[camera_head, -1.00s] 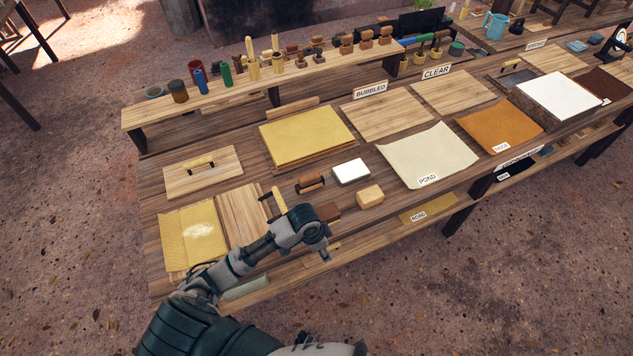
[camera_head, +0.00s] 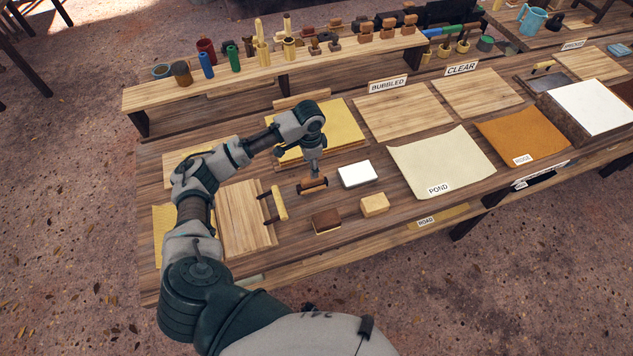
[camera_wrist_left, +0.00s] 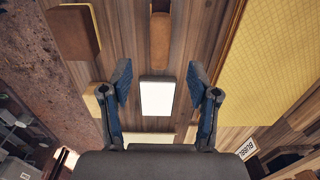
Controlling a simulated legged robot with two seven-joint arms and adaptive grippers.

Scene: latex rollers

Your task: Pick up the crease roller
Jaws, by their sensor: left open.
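Two hand rollers lie on the table, and no label tells which is the crease roller. A brown roller-like piece (camera_wrist_left: 160,40) lies ahead of the fingertips. My right gripper is not seen.
A white block (camera_head: 357,174), a tan block (camera_head: 375,204) and a brown block (camera_head: 326,222) lie close by. A yellow sheet stack (camera_head: 340,125) is behind the gripper. A raised shelf (camera_head: 250,84) holding jars and tools runs along the back.

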